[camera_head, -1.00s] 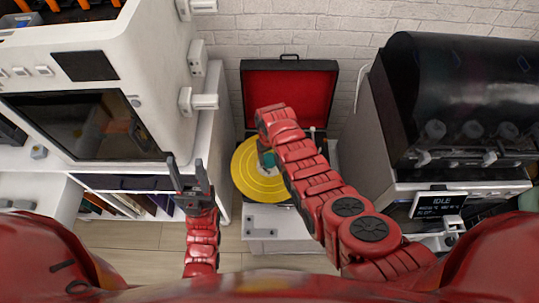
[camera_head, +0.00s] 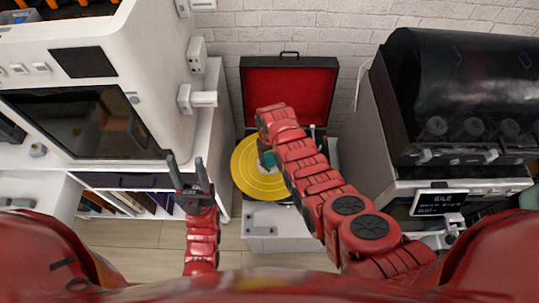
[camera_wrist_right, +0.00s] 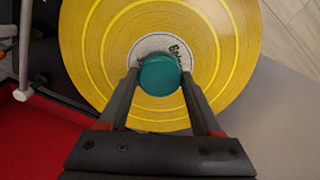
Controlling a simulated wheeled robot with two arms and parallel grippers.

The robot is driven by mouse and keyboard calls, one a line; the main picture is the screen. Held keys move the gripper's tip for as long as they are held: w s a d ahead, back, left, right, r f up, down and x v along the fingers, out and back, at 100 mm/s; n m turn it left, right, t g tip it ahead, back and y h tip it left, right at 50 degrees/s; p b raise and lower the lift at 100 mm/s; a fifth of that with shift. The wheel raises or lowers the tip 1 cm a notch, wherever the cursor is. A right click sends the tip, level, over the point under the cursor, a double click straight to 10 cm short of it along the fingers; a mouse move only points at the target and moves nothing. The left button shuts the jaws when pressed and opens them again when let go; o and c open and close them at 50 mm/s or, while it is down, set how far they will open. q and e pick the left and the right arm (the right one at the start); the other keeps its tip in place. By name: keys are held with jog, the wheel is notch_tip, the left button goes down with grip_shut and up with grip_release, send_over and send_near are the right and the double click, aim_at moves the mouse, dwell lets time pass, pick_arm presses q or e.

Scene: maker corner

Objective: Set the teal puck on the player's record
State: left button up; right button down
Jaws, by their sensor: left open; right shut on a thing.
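The teal puck (camera_wrist_right: 160,74) is between the fingertips of my right gripper (camera_wrist_right: 159,80), which is shut on it. In the right wrist view it appears over the pale centre label of the yellow record (camera_wrist_right: 95,45); I cannot tell whether it touches the record. In the head view the puck (camera_head: 269,160) shows beside my right arm, which hides part of the yellow record (camera_head: 250,182). The record lies on the player (camera_head: 290,92), whose red-lined lid stands open. My left gripper (camera_head: 188,176) is open and empty, left of the player.
A white machine (camera_head: 150,70) on a white shelf unit stands at the left. A black-topped machine (camera_head: 455,90) with a small display stands at the right. A brick wall is behind the player. Bare floor shows below the shelf.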

aim_at(270, 158)
jog(key=shift+f+b, duration=0.6)
jog(key=shift+b, duration=0.05)
dwell(0.7)
jog(key=shift+c, duration=1.7)
grip_release()
jog(key=shift+r, duration=0.15)
notch_tip(270, 158, up, 6)
jog(key=p, duration=0.4)
jog(key=shift+f+p, duration=0.25)
jog(key=shift+p, duration=0.05)
notch_tip(270, 158, up, 5)
jog(key=p, duration=0.3)
jog(key=shift+r, duration=0.15)
